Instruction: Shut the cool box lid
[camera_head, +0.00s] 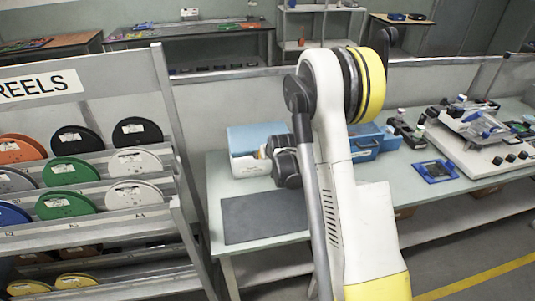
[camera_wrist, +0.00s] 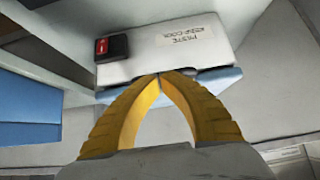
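The cool box (camera_head: 247,166) is white and stands on the bench, left of my arm. Its blue lid (camera_head: 252,136) shows as a pale blue panel over the box; my arm hides its right part, and I cannot tell how far it is open. In the wrist view the white wall of the cool box (camera_wrist: 215,55) appears upside down, with a label and a red switch, and a blue strip along its edge. My gripper (camera_wrist: 162,75) has its yellow fingertips together, nothing visible between them, at that edge. I cannot tell whether they touch it.
A blue case (camera_head: 364,142) stands right of my arm. A dark mat (camera_head: 264,216) lies on the bench in front of the cool box. A reel rack (camera_head: 105,198) stands at left. Equipment (camera_head: 477,130) fills the bench's right end.

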